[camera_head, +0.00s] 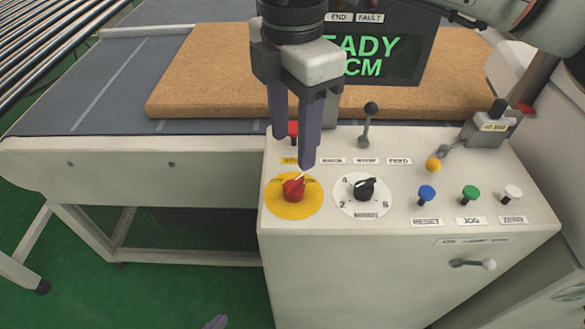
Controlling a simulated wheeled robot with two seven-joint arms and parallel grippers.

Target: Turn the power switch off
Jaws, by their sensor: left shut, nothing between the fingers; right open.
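The power switch is a red rotary knob (292,190) on a round yellow plate (279,208) at the left front of the control panel. Its white pointer mark tilts up and right toward the ON label; OFF is at upper left. My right gripper (294,154) reaches down from the top, fingers apart and empty. In the picture its tips are just above the knob; I cannot tell the exact gap, and no contact shows. Only a tip of my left gripper (215,322) shows at the bottom edge, shut and empty, well away from the panel.
A black selector (366,189) sits right of the knob. Blue (427,194), green (470,194) and white (512,193) buttons sit right. A brown mattress (205,70) lies behind.

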